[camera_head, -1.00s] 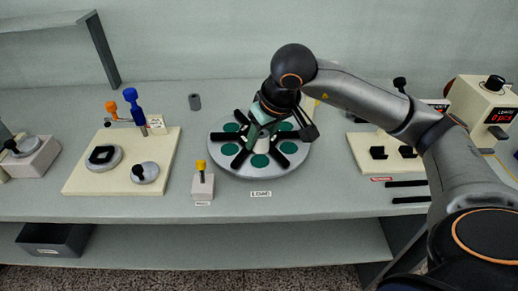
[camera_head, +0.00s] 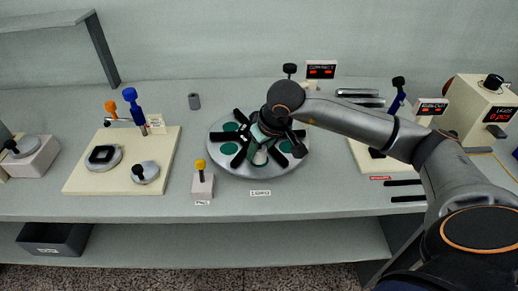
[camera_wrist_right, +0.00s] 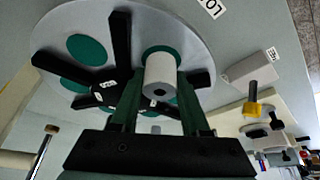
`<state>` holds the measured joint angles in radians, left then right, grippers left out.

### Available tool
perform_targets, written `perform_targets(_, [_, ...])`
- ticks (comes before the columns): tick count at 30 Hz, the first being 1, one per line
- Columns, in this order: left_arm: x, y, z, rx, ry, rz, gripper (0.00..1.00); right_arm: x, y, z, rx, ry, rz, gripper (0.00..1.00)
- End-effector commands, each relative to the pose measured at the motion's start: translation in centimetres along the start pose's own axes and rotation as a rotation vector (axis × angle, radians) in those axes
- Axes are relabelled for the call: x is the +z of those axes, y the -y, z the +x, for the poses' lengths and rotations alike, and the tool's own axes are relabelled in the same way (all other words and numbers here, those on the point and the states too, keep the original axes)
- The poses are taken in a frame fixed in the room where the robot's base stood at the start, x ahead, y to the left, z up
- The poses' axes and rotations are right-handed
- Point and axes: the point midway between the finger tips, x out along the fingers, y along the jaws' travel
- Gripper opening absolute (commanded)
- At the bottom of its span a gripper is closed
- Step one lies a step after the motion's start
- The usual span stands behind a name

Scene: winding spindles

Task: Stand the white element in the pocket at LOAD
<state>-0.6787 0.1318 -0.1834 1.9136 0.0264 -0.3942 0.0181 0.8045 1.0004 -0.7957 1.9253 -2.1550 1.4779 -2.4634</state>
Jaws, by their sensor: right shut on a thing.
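The white element (camera_wrist_right: 160,72) is a short white cylinder with a dark hole in its near end. It is between the fingers of my right gripper (camera_wrist_right: 158,108), which is shut on it. In the head view my right gripper (camera_head: 266,139) points down over the front of the grey round turntable (camera_head: 226,165). The element (camera_head: 260,157) is at the green pocket in front, by the LOAD label (camera_head: 260,193). It looks upright over the green disc (camera_wrist_right: 162,50); I cannot tell whether its bottom touches. My left gripper is not in view.
Black spokes (camera_head: 240,157) separate the turntable's green pockets. A grey block with a yellow-topped pin (camera_head: 202,185) stands left of LOAD. A cream board (camera_head: 115,180) with round fixtures lies further left. A small grey cylinder (camera_head: 194,101) stands behind. Black bars (camera_head: 405,183) lie at right.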

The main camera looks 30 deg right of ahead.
Motion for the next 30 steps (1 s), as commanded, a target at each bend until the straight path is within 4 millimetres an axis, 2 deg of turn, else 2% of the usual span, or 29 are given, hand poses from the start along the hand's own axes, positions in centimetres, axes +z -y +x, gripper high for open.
perform_targets(2, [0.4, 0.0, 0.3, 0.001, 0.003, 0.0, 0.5, 0.2, 0.0, 0.4, 0.0, 0.0, 0.0, 0.0])
perform_targets(3, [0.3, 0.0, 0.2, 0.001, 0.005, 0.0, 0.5, 0.1, 0.0, 0.2, 0.0, 0.0, 0.0, 0.5])
perform_targets(5, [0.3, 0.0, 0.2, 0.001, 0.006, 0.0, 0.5, 0.1, 0.0, 0.2, 0.0, 0.0, 0.0, 0.57])
perform_targets(13, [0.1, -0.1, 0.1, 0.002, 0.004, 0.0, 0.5, 0.1, 0.0, 0.1, 0.0, 0.0, 0.0, 0.58])
perform_targets(17, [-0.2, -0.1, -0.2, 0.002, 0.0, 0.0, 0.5, -0.1, 0.0, -0.6, 0.001, -0.002, 0.0, 0.58])
perform_targets(30, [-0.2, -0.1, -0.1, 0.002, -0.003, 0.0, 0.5, -0.1, 0.0, -9.5, 0.001, -0.005, -0.001, 0.58])
